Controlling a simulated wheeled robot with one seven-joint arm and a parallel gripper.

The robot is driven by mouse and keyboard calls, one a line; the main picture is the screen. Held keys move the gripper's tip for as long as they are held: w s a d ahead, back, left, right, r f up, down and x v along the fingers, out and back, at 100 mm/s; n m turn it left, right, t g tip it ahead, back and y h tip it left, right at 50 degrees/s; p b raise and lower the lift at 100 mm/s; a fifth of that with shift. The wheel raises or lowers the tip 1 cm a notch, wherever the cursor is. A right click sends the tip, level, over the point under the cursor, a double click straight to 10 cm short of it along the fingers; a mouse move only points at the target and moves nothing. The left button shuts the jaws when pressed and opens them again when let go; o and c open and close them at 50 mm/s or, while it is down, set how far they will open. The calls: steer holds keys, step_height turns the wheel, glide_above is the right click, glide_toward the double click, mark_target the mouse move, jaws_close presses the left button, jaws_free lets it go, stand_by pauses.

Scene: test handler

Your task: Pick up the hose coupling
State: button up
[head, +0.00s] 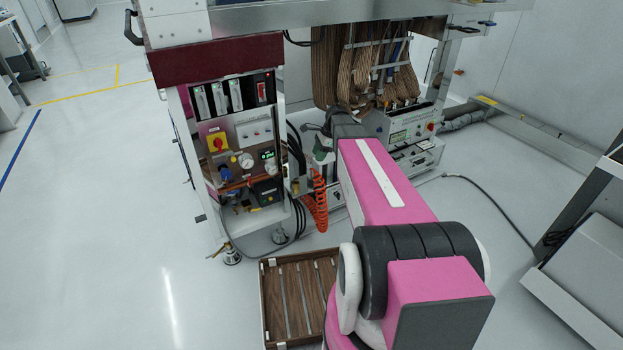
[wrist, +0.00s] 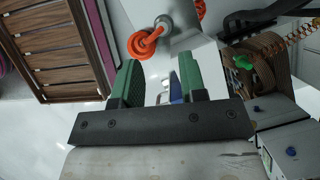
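An orange coiled hose (head: 318,200) hangs beside the front right of the machine cabinet. In the wrist view, an orange coil loop (wrist: 145,44) shows just beyond my fingertips, with a round grey metal end piece (wrist: 164,22) at its upper right. This may be the hose coupling, but I cannot tell for sure. My gripper (wrist: 160,68) has two green fingers standing apart, with a pale surface and small silver and blue parts seen through the gap. Nothing is clearly held. In the head view, my gripper (head: 321,155) is mostly hidden by my pink arm, near the hose's top.
A slatted brown wooden crate (head: 264,300) stands on the floor below; it also shows in the wrist view (wrist: 42,101). The cabinet (head: 188,125) with gauges and a red switch is left of the hose. Brown ribbed cables (head: 330,70) hang behind. Floor at left is clear.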

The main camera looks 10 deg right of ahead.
glide_above(311, 178)
steer(key=d, duration=0.2)
steer(key=f, duration=0.2)
steer(key=w+f, duration=0.1)
steer(key=f, duration=0.1)
steer(key=shift+a+f, duration=0.1)
steer(key=shift+f, duration=0.05)
steer(key=shift+d+x, duration=0.2)
steer(key=shift+x, duration=2.5)
steer(key=shift+w, duration=0.15)
steer(key=c, duration=0.7)
